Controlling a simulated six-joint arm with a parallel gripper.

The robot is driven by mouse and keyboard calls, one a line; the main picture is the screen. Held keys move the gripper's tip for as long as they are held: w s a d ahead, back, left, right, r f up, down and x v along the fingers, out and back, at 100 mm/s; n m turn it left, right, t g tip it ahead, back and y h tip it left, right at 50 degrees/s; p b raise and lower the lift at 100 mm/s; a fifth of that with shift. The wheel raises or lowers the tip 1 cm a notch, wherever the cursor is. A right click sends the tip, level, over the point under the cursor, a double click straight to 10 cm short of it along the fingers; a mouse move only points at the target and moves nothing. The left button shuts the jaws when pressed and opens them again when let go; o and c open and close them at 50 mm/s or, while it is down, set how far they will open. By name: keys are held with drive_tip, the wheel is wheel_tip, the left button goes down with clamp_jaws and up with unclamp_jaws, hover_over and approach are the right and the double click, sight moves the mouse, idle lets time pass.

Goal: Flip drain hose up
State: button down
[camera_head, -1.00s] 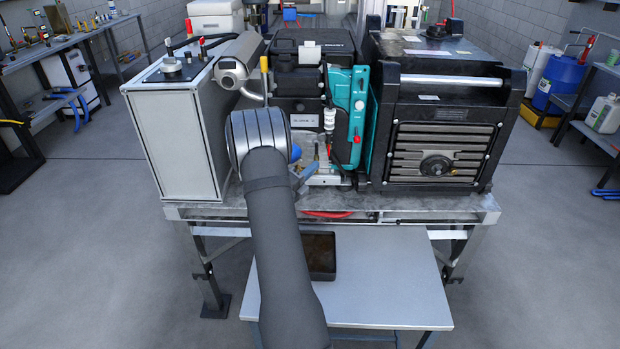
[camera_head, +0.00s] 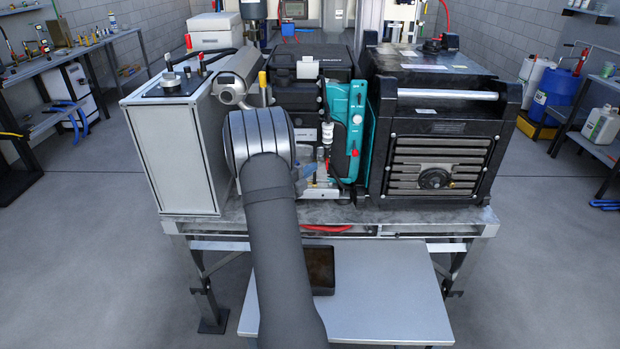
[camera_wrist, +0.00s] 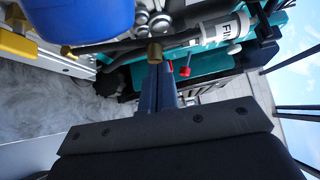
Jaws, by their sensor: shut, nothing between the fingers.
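My gripper (camera_wrist: 162,72) shows in the wrist view with its blue-grey fingers together and nothing between them. A small brass fitting (camera_wrist: 154,53) is at the fingertips; I cannot tell whether they touch. I cannot tell for sure that this is the drain hose. In the head view my arm hides most of the gripper and the area left of the teal panel (camera_head: 342,125).
A blue rounded housing (camera_wrist: 80,18) is close at upper left in the wrist view. A red-tipped lever (camera_wrist: 184,71) is just right of the fingers. A grey cabinet (camera_head: 172,155) and a black unit (camera_head: 440,150) flank the work area. A dark tray (camera_head: 320,270) sits below.

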drive_tip(key=shift+w+r+n+g, duration=0.15)
drive_tip(key=shift+w+r, duration=0.25)
drive_tip(key=shift+w, duration=0.3)
drive_tip(key=shift+w+r+n+g, duration=0.15)
drive_tip(key=shift+w+r, duration=0.2)
drive_tip(key=shift+w, duration=0.3)
drive_tip(key=s+a+r, duration=0.1)
drive_tip(key=s+a, duration=0.5)
drive_tip(key=s, duration=0.5)
drive_tip(key=shift+s+r, duration=0.25)
drive_tip(key=shift+r, duration=0.05)
drive_tip(key=shift+w, duration=0.1)
